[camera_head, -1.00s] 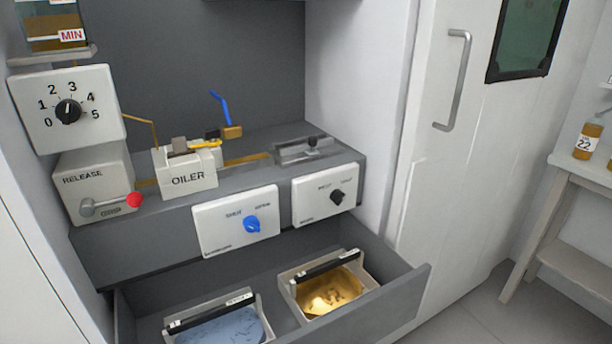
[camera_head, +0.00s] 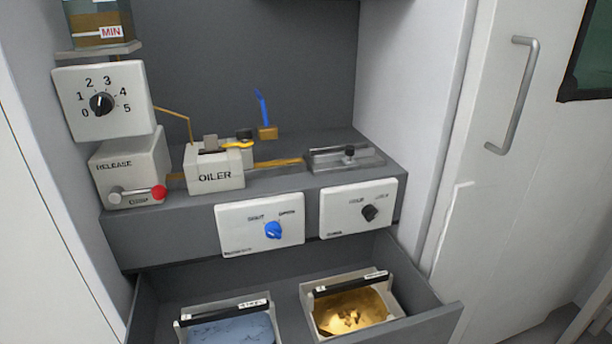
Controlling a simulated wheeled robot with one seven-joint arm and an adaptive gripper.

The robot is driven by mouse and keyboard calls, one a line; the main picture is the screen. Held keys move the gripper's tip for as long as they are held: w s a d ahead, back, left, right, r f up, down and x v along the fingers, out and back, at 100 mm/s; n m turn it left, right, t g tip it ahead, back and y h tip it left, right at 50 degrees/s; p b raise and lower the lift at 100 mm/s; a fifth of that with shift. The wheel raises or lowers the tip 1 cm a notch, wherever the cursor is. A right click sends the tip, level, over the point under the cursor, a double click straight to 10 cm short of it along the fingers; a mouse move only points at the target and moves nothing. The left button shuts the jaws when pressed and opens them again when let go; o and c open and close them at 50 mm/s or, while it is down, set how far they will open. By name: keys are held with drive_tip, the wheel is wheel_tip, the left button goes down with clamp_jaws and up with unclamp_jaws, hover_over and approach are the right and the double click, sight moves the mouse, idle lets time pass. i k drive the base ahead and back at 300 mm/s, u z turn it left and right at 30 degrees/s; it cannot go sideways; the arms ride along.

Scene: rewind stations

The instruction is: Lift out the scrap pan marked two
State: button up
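Two scrap pans sit side by side in an open drawer (camera_head: 432,318) at the bottom of the head view. The left pan (camera_head: 179,331) holds blue-grey scrap, and the lower frame edge cuts it off. The right pan (camera_head: 308,300) holds gold-coloured scrap. Each has a dark bar handle along its back edge with a small white label. The label writing is too small to read, so I cannot tell which pan is marked two. My gripper is not in view.
Above the drawer is a grey bench (camera_head: 150,238) with a box marked OILER (camera_head: 215,178), a RELEASE box with a red-knobbed lever (camera_head: 130,165), and two knob panels. A white door with a handle (camera_head: 512,95) stands at the right.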

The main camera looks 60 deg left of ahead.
sight(338, 307)
drive_tip(key=u, duration=1.65)
drive_tip(key=k, duration=1.65)
drive_tip(key=z, duration=1.2)
drive_tip(key=i, duration=1.25)
drive_tip(key=u, duration=2.15)
